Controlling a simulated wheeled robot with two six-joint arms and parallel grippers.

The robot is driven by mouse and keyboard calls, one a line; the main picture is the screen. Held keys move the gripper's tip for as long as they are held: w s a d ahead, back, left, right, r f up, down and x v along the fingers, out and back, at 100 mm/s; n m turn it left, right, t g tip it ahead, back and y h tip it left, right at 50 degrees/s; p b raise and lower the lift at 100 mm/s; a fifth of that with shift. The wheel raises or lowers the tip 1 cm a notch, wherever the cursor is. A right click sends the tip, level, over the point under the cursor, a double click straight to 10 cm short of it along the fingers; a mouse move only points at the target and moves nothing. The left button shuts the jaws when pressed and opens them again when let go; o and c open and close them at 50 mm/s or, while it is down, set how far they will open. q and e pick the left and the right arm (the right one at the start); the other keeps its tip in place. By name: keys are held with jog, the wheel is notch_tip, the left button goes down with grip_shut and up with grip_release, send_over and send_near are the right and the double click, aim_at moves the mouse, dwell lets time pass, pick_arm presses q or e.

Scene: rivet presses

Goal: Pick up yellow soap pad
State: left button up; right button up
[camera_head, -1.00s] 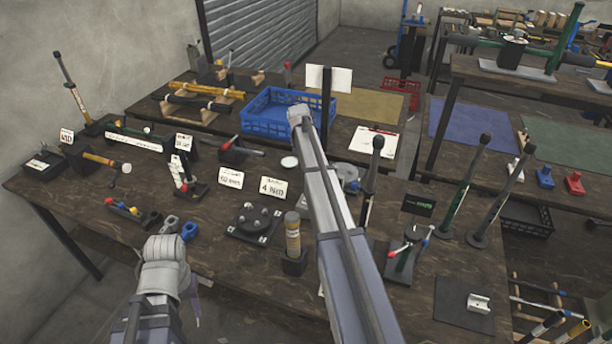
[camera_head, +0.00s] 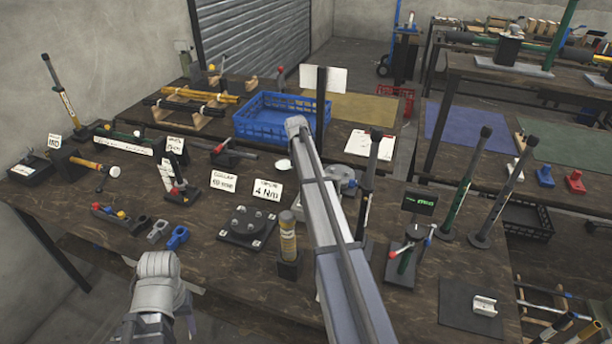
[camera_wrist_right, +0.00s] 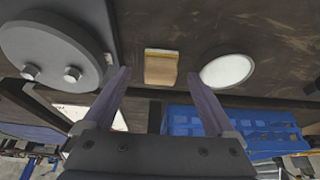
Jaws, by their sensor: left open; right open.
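A small yellow-tan block (camera_wrist_right: 160,67), which looks like the soap pad, lies on the dark wooden table in the right wrist view. My right gripper (camera_wrist_right: 158,80) is open, with one finger on each side of the block in the picture. The block appears beyond the fingertips, not gripped; I cannot tell the exact gap. In the head view my right arm covers that spot, and no soap pad can be made out. My left gripper (camera_head: 191,322) is open and empty by the table's front edge, partly hidden by its wrist.
A white disc (camera_wrist_right: 228,70) lies beside the block, also seen in the head view (camera_head: 283,164). A grey bolted round part (camera_wrist_right: 55,50) stands on the other side. A blue crate (camera_head: 262,131) sits behind. Label cards and a black fixture (camera_head: 247,226) crowd the table.

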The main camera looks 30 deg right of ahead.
jog(key=shift+b+x, duration=0.55)
jog(key=shift+x, duration=0.5)
pick_arm(q)
jog(key=shift+f, duration=0.95)
pick_arm(e)
grip_shut()
pick_arm(q)
jog(key=shift+r, duration=0.1)
pick_arm(e)
jog(key=shift+r, duration=0.15)
notch_tip(320, 180, up, 10)
jog(key=p, duration=1)
pick_arm(q)
notch_tip(320, 180, up, 10)
